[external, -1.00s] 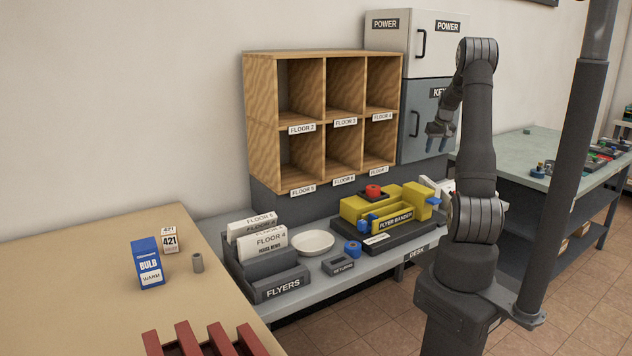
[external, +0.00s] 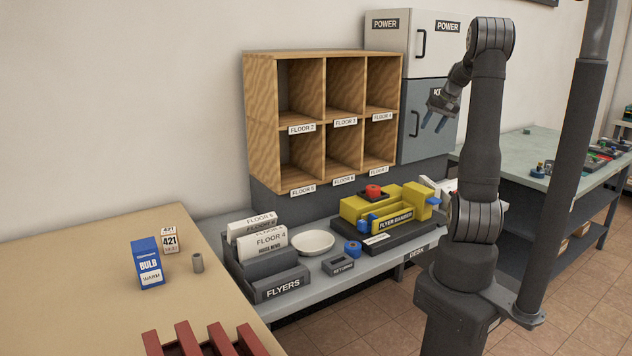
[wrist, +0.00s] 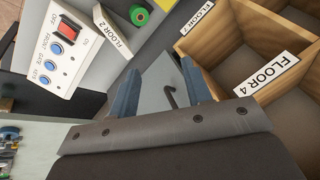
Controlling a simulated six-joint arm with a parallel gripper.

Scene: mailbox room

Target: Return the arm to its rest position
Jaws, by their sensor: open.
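My gripper (external: 434,116) is open and empty in the external view. It is raised in front of the grey key cabinet (external: 412,150), to the right of the wooden pigeonhole shelf (external: 262,110). My arm stands upright on its base, with the upper part bent over to the left. In the wrist view my gripper (wrist: 160,88) shows two blue-grey fingers spread apart with nothing between them.
The flyer bander (external: 395,212), a white dish (external: 313,242) and the flyers holder (external: 275,280) stand on the grey desk. A bulb box (external: 147,263) is on the tan table. A dark post (external: 575,170) stands right of my arm. A switch panel (wrist: 65,45) shows in the wrist view.

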